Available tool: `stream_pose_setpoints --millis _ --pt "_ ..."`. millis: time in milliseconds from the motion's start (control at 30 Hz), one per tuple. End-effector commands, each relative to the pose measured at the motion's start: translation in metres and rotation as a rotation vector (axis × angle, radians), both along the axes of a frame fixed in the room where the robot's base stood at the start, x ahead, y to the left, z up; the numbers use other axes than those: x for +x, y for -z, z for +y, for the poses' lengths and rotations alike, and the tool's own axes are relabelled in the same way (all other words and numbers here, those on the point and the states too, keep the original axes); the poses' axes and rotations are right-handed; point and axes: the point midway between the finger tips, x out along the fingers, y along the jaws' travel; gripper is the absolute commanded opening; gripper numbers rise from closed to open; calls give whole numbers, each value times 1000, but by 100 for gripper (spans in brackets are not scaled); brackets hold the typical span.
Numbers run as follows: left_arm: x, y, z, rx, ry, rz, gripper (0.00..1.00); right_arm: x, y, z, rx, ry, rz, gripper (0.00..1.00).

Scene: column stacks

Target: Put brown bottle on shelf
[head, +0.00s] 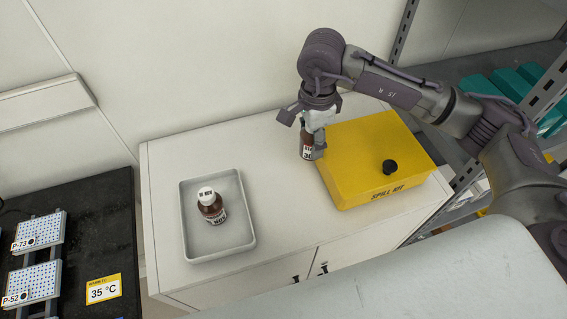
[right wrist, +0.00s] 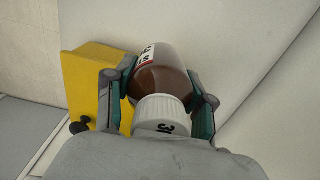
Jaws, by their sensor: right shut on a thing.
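A brown bottle (head: 306,146) with a white label is held in my right gripper (head: 313,148), above or at the back of the white cabinet top, just left of the yellow box. In the right wrist view the bottle (right wrist: 163,80) lies between the two fingers of the gripper (right wrist: 172,98), its white cap toward the camera. A second brown bottle (head: 211,208) with a white cap stands upright in the grey tray (head: 187,237). A shelf (head: 516,60) with teal bins is at the upper right, partly behind my right arm. My left gripper is not in view.
The yellow spill kit box (head: 352,150) with a black knob sits close beside the held bottle. The white cabinet top (head: 282,215) is clear between tray and box. A black surface (head: 100,215) with blue-dotted racks is at the left.

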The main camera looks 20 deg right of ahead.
Motion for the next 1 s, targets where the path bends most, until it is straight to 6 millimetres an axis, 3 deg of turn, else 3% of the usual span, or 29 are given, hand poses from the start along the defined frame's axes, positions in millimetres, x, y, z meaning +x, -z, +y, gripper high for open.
stream_pose_setpoints --millis 100,333,533,800,1000 --pt "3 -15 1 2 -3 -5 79 -2 12 30 3 -4 3 12" --pt "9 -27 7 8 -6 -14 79 -2 36 65 1 3 1 12" --pt "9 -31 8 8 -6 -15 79 -3 47 70 0 5 1 12" --pt "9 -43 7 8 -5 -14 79 -3 80 70 0 4 0 12" --pt "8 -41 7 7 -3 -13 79 -2 81 70 0 4 -2 12"
